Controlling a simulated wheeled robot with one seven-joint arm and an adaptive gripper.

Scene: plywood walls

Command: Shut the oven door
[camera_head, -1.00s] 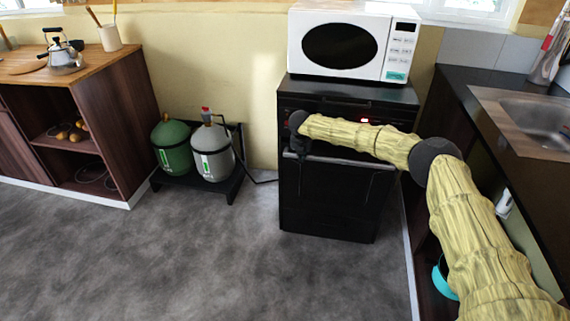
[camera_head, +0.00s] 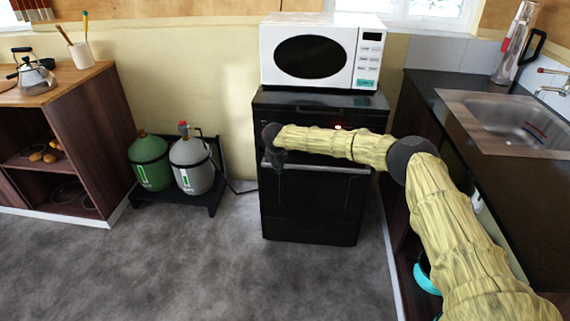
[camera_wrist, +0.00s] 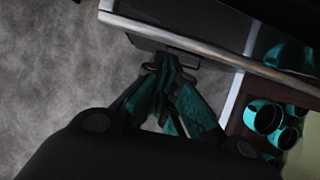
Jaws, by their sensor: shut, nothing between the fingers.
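The black oven (camera_head: 283,99) stands against the back wall under the microwave. Its dark door (camera_head: 312,208) looks upright at the front. My arm hides the door's top edge, so I cannot tell if it sits fully flush. The silver handle (camera_head: 340,169) runs across the upper door, and it crosses the wrist view diagonally (camera_wrist: 207,51). My gripper (camera_head: 276,160) is at the handle's left end. In the wrist view my gripper (camera_wrist: 170,62) has its fingertips together at the handle's near edge, touching it or very close, with nothing between them.
A white microwave (camera_head: 310,20) sits on the oven. Green (camera_head: 150,163) and grey (camera_head: 192,165) gas bottles stand on a low black rack to the left. A dark counter with a sink (camera_head: 510,120) is close on the right. The grey floor (camera_head: 200,270) in front is clear.

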